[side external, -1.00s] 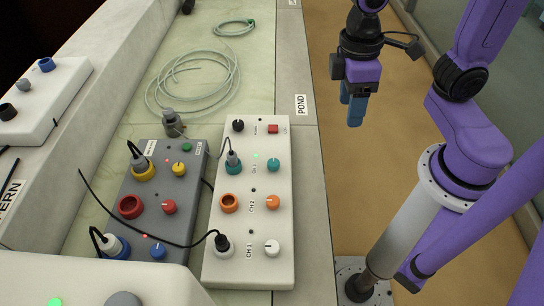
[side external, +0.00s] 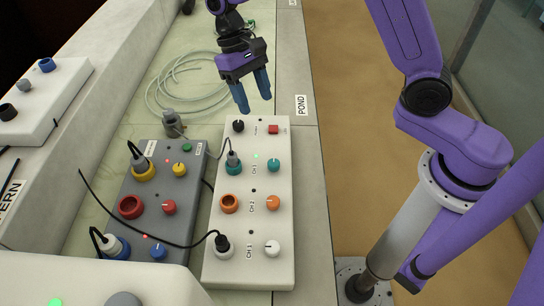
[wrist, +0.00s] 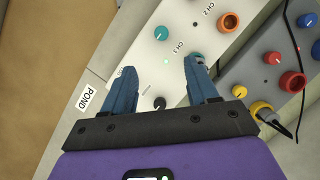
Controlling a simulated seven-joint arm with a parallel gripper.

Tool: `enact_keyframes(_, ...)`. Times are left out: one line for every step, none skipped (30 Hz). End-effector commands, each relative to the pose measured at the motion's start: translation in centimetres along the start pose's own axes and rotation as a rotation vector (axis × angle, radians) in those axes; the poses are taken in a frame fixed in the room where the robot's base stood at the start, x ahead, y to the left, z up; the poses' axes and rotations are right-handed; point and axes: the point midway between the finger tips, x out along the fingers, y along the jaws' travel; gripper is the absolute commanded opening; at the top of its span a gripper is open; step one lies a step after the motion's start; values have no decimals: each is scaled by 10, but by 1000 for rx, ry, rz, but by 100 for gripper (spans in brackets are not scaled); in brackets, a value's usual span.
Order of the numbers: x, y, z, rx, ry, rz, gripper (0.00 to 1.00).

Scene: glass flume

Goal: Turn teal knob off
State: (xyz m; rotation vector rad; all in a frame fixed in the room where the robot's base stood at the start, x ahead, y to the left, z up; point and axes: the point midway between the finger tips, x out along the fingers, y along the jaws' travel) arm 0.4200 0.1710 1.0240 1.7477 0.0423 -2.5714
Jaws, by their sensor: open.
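The teal knob (side external: 273,165) is on the right side of the white box (side external: 224,268), with a lit green lamp (side external: 255,156) near it. A teal socket (side external: 234,168) with a plug in it is across from the knob, to its left. My gripper (side external: 255,104) is open and empty, pointing down above the far end of the white box. In the wrist view the teal knob (wrist: 161,33) shows beyond the fingertips, roughly between them, with nothing touching it. My right finger partly hides the teal socket there.
The white box also has a black knob (side external: 238,126), a red button (side external: 273,129), an orange knob (side external: 273,202) and a white knob (side external: 272,247). A grey box (side external: 185,228) stands to its left. A black cable (side external: 150,239) crosses between them. A coiled hose (side external: 180,85) lies behind.

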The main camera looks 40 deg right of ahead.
Motion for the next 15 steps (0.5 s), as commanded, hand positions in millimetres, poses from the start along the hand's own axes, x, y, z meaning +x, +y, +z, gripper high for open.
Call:
enact_keyframes(1,0,-4,17,-7,-4,58)
enact_keyframes(1,0,-6,25,-10,-7,58)
enact_keyframes(2,0,-8,32,-13,-9,58)
enact_keyframes(2,0,-9,36,-15,-10,58)
enact_keyframes(3,0,-9,39,-16,-11,58)
enact_keyframes(4,0,-10,41,-18,-11,58)
enact_keyframes(6,0,-10,41,-18,-11,58)
enact_keyframes(8,0,-9,42,-19,-11,58)
enact_keyframes(12,0,-9,42,-19,-11,58)
enact_keyframes(16,0,-9,42,-20,-11,58)
enact_keyframes(20,0,-9,42,-21,-11,58)
enact_keyframes(26,0,-9,42,-21,-11,58)
enact_keyframes(31,0,-8,42,-22,-10,58)
enact_keyframes(37,0,-8,42,-22,-10,58)
enact_keyframes(44,0,-8,42,-22,-10,58)
